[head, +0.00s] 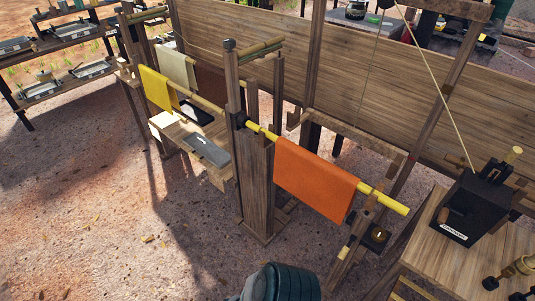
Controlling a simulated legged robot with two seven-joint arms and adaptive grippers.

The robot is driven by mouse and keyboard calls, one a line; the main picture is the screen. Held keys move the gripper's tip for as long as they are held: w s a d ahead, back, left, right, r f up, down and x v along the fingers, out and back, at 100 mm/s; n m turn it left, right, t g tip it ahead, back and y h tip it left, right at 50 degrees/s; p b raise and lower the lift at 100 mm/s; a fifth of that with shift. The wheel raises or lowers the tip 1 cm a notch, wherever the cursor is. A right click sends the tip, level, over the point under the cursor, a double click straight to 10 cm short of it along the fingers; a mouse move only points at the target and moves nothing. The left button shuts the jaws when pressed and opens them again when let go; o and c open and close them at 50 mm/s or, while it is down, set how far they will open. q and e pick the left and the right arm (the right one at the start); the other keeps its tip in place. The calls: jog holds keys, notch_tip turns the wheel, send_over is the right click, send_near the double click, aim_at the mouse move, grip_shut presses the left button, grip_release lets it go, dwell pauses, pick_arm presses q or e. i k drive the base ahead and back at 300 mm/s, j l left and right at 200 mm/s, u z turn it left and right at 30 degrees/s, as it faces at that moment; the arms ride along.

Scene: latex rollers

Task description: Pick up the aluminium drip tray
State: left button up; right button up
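A flat grey metal-looking tray or plate (208,150) lies on a low wooden table in the left middle of the head view. A shallow tray with a dark rim and a pale inside (196,113) sits behind it, partly under the hanging yellow sheet. I cannot tell for sure which of these is the aluminium drip tray. Neither of my grippers shows in the view.
Orange (314,180) and yellow (158,88) sheets hang on poles between wooden posts (256,180). A black box (470,208) stands on a wooden table at the right. Shelves with several trays (42,92) stand at the upper left. The ground at lower left is clear.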

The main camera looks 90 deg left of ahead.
aim_at(219, 158)
jog(key=u, duration=3.65)
jog(key=i+z, duration=0.1)
jog(key=z, duration=0.85)
jog(key=i+j+z, duration=0.2)
jog(key=j+z, duration=0.15)
jog(key=i+j+z, duration=0.15)
jog(key=j+z, duration=0.15)
jog(key=j, duration=0.3)
jog(key=j+z, duration=0.35)
jog(key=j, duration=0.2)
jog(key=i+j+z, duration=0.1)
jog(key=j+z, duration=0.2)
jog(key=j, duration=0.25)
